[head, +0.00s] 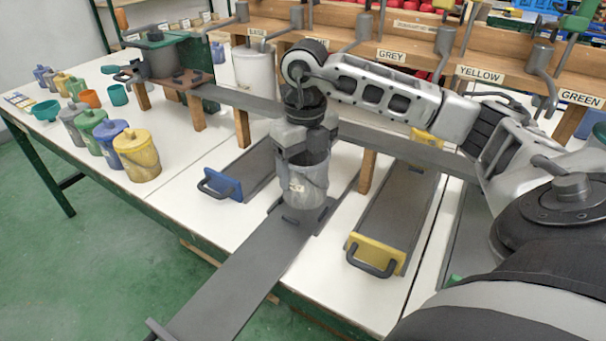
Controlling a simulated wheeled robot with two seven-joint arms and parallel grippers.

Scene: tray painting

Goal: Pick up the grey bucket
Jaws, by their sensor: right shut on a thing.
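The grey bucket (304,187) stands upright at the middle of the picture, on a long dark grey sliding board (235,280) that is drawn out over the table's front edge. My right gripper (303,150) points down from above and is shut on the bucket's upper part, hiding its rim. The bucket's base seems to rest on the board; I cannot see any gap. My left gripper is not in view.
Boards with a blue end (220,186) and a yellow end (376,254) flank the bucket. Lidded pots, including a yellow one (138,157), stand at the left. A wooden rack with labels, including a GREY label (391,57), runs behind.

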